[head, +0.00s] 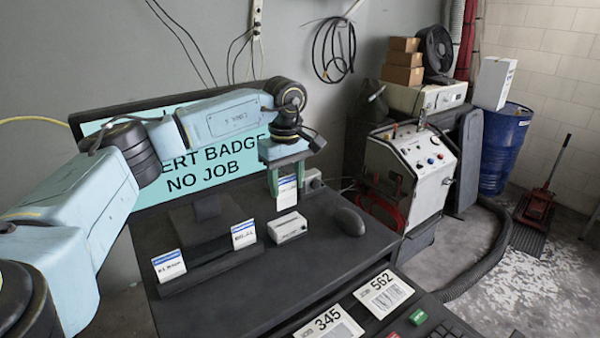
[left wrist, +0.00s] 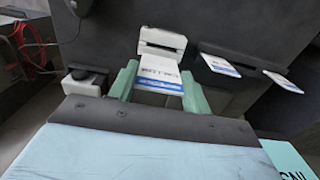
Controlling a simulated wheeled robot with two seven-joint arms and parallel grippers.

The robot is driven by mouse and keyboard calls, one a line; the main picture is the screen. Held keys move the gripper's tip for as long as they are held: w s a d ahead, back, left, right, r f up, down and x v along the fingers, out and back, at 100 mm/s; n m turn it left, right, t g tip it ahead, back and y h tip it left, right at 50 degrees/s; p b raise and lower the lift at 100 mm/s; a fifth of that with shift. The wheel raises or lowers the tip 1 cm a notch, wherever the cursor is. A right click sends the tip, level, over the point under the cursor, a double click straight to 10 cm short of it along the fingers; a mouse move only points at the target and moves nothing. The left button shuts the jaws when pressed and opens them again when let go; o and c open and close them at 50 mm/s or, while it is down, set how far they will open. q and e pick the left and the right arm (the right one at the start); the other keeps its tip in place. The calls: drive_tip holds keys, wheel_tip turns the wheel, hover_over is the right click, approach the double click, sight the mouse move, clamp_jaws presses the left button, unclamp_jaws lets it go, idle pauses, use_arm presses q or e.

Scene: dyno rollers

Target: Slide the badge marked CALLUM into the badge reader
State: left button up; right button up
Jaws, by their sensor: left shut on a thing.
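My left gripper (head: 287,190) is shut on a white badge with a blue stripe (head: 287,196), held upright above the dark desk. In the left wrist view the badge (left wrist: 160,72) sits between the two green fingers (left wrist: 158,84); its dark lettering is upside down and too blurred to read surely. A small white box, seemingly the badge reader (head: 289,228), stands on the desk just in front of the badge. It also shows beyond the badge in the left wrist view (left wrist: 163,40). I cannot tell whether badge and box touch. My right gripper is not in view.
Two other badges (head: 168,266) (head: 243,235) stand in a dark rack (head: 210,269) to the left. A black mouse (head: 350,221) lies to the right. A small box with a dark knob (head: 313,180) stands behind. A monitor (head: 215,175) and number cards (head: 384,294) flank the desk.

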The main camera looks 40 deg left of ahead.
sight(287, 193)
use_arm(q)
drive_tip(key=shift+s+f, duration=0.2)
drive_tip(key=shift+f, duration=0.1)
drive_tip(key=shift+s+f+b, duration=0.2)
drive_tip(key=shift+f+b, duration=0.1)
drive_tip(key=shift+f, duration=0.15)
drive_tip(key=shift+w+f+b, duration=0.15)
drive_tip(key=shift+f+b, duration=0.35)
drive_tip(key=shift+f, duration=0.35)
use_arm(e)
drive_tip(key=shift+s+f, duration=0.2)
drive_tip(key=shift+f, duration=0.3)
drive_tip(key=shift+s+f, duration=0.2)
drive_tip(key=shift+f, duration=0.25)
use_arm(q)
drive_tip(key=shift+d, duration=0.1)
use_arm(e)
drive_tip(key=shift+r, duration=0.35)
